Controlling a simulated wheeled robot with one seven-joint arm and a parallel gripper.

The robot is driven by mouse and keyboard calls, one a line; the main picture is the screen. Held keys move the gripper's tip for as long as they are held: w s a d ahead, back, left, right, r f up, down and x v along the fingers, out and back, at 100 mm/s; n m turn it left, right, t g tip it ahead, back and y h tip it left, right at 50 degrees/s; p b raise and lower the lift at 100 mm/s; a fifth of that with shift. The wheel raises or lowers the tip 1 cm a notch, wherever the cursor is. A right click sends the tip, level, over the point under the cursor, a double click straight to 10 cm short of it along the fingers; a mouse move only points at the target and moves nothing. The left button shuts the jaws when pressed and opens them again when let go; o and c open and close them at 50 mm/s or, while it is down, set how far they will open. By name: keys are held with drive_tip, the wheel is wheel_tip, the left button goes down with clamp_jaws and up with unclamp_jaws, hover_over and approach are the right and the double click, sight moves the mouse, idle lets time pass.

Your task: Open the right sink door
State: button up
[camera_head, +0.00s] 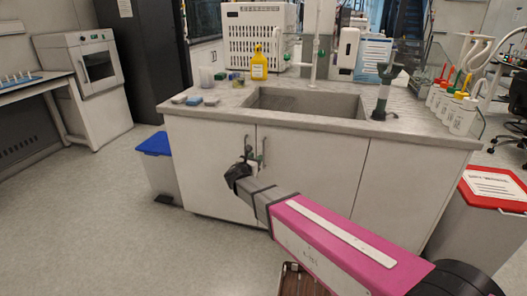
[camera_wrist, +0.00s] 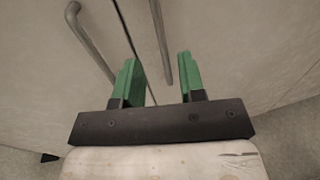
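The sink cabinet's pale right door (camera_head: 310,173) is shut, level with the left door (camera_head: 208,150). The right door's upright metal bar handle (camera_head: 263,150) also shows in the wrist view (camera_wrist: 161,40). The left door's handle (camera_head: 246,145) stands beside it and shows at upper left in the wrist view (camera_wrist: 91,42). My gripper (camera_head: 251,152) is at the doors, by the handles. In the wrist view its green fingers (camera_wrist: 157,75) are apart. The right handle's lower end shows between them, nearer the right finger; I cannot tell whether they touch. The left handle lies outside the left finger.
A blue-lidded bin (camera_head: 158,168) stands left of the cabinet, and a red-lidded bin (camera_head: 470,225) at its right. The counter holds the sink (camera_head: 310,103), a yellow bottle (camera_head: 259,65) and several wash bottles (camera_head: 455,108). The floor (camera_head: 110,225) at front left is clear.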

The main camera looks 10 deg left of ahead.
drive_tip(key=x, duration=0.8)
drive_tip(key=shift+w, duration=0.25)
drive_tip(key=shift+d, duration=0.1)
clamp_jaws()
drive_tip(key=shift+s, duration=0.1)
